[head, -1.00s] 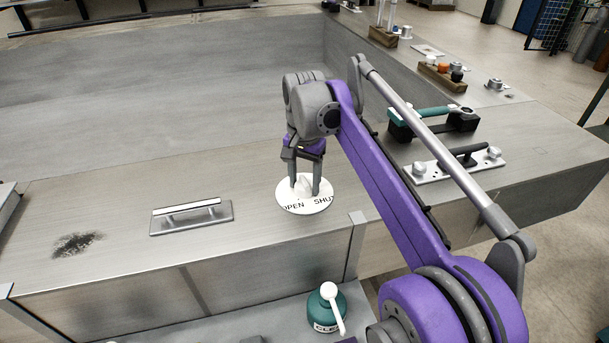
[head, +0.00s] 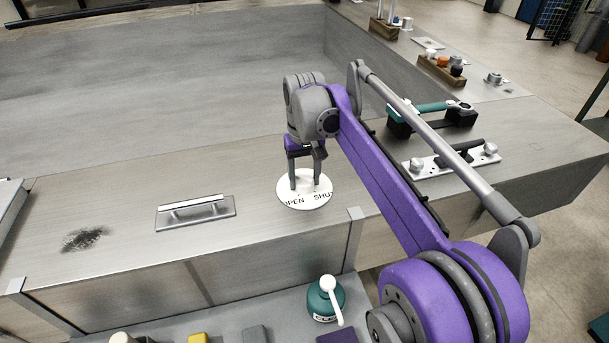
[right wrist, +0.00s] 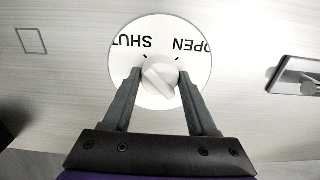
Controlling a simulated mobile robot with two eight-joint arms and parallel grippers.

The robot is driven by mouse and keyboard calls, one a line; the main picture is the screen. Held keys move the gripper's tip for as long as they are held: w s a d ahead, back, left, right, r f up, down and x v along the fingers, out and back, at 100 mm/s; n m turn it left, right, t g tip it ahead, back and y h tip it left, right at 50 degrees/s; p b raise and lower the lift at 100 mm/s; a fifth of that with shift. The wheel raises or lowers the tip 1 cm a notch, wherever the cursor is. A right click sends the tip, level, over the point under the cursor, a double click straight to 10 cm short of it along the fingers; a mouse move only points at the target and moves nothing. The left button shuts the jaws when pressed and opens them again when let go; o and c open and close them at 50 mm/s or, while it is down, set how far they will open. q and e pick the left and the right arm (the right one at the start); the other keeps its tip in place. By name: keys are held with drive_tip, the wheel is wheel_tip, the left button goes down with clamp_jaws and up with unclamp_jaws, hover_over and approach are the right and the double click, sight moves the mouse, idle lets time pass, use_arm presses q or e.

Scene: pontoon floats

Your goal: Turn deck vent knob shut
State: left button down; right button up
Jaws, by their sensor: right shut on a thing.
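The deck vent is a round white plate (head: 319,201) lettered OPEN and SHUT, set on the metal deck. Its pale knob (right wrist: 161,76) stands at the middle of the plate, with short dark marks by the two words in the right wrist view. My right gripper (head: 305,187) points down over the plate and is shut on the knob. In the right wrist view my right gripper (right wrist: 159,80) has one finger on each side of the knob. In the head view the fingers partly hide the knob. My left gripper is not in view.
A metal grab handle (head: 196,212) lies left of the vent. A teal bottle (head: 324,301) stands on a lower ledge in front. A plate with a black lever (head: 454,161) and a teal-handled tool (head: 421,110) lie to the right. The deck around the vent is clear.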

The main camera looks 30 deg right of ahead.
sight(305, 177)
idle(0.3)
drive_tip(key=o, duration=1.4)
drive_tip(key=shift+c, duration=0.2)
wheel_tip(305, 177, up, 11)
drive_tip(key=p, duration=0.1)
drive_tip(key=shift+f, duration=0.15)
